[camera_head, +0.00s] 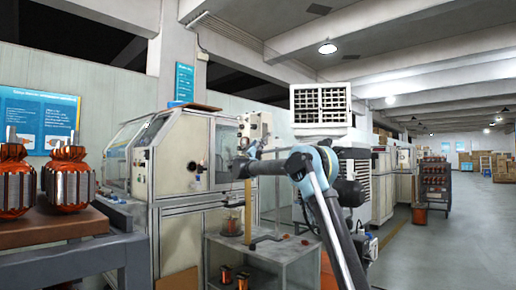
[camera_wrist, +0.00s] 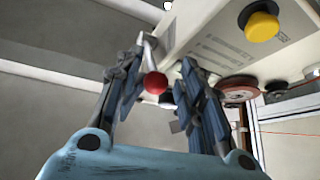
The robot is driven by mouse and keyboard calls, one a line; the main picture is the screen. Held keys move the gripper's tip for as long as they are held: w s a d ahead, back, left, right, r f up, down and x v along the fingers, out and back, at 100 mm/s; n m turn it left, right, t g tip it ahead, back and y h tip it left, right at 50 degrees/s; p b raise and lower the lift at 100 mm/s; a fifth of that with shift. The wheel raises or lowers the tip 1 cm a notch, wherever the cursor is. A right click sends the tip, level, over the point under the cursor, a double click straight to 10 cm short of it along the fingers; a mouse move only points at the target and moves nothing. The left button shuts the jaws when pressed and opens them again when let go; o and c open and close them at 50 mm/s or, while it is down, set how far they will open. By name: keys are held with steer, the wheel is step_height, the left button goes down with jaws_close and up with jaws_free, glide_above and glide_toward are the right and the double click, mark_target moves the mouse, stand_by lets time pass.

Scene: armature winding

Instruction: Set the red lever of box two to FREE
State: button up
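The red lever shows in the wrist view as a round red knob (camera_wrist: 155,83) on a thin pale metal rod that runs up to the edge of a light-coloured box (camera_wrist: 215,32). My gripper (camera_wrist: 162,68) is open, with one dark finger on each side of the knob. The knob lies nearer the left finger; I cannot tell whether they touch. In the head view my gripper (camera_head: 238,170) is small, at the end of my arm, beside a cream machine cabinet (camera_head: 178,155). The lever is not discernible there. No FREE marking or box number is readable.
A yellow button (camera_wrist: 262,26) and printed text are on the box face. A reddish disc (camera_wrist: 238,88) is right of the fingers.

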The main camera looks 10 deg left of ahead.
steer(key=shift+w+d+f, duration=0.1)
steer(key=shift+d, duration=0.25)
steer(key=shift+s+a+f, duration=0.15)
steer(key=shift+s+f, duration=0.15)
steer(key=shift+s, duration=0.05)
steer(key=v, duration=1.1)
steer(key=shift+a, duration=0.3)
steer(key=shift+s, duration=0.1)
